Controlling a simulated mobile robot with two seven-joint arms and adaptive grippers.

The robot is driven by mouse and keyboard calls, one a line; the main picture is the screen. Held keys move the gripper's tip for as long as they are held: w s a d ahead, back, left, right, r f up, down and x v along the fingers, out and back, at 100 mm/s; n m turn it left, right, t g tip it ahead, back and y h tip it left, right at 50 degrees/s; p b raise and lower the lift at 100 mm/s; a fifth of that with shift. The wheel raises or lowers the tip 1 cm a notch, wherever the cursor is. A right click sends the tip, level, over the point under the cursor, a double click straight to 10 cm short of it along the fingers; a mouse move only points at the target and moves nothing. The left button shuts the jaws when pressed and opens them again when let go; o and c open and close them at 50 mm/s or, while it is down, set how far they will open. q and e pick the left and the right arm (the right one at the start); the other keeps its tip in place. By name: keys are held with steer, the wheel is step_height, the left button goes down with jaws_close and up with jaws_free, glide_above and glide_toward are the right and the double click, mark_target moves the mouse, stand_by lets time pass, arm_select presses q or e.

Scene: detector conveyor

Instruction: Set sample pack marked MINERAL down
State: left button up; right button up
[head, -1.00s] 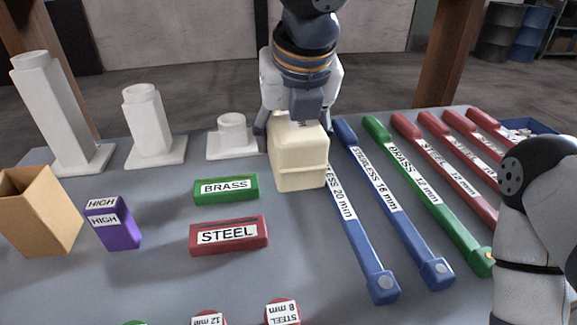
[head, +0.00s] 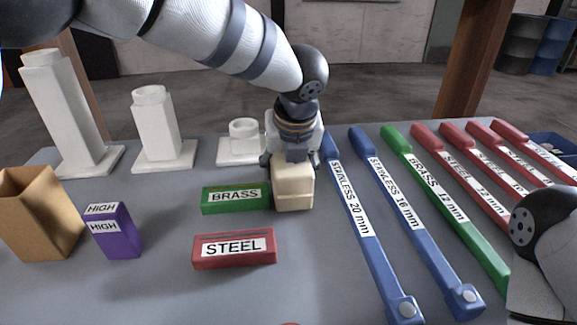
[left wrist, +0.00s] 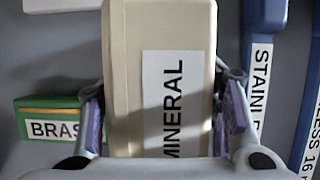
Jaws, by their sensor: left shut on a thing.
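The sample pack, a cream box marked MINERAL (left wrist: 175,90), is between the fingers of my left gripper (left wrist: 163,112) in the left wrist view. In the head view my left gripper (head: 292,162) is shut on the pack (head: 294,193) from above, and the pack hangs upright below it. Its base is close to the grey table, just right of the green BRASS block (head: 236,199). I cannot tell whether it touches the table. My right gripper is not in view; only part of my right arm shows at the right edge.
A red STEEL block (head: 234,249) lies in front. A blue STAINLESS 20 mm bar (head: 375,259) lies close on the right, with more bars beyond. White stepped stands (head: 242,146) are behind. A purple HIGH block (head: 112,231) and a tan box (head: 40,215) are left. Bare table lies in front of the pack.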

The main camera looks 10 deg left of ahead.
arm_select(q)
steer(key=o, duration=1.2)
steer(key=shift+f, duration=0.1)
steer(key=shift+c, duration=0.2)
steer(key=o, duration=0.4)
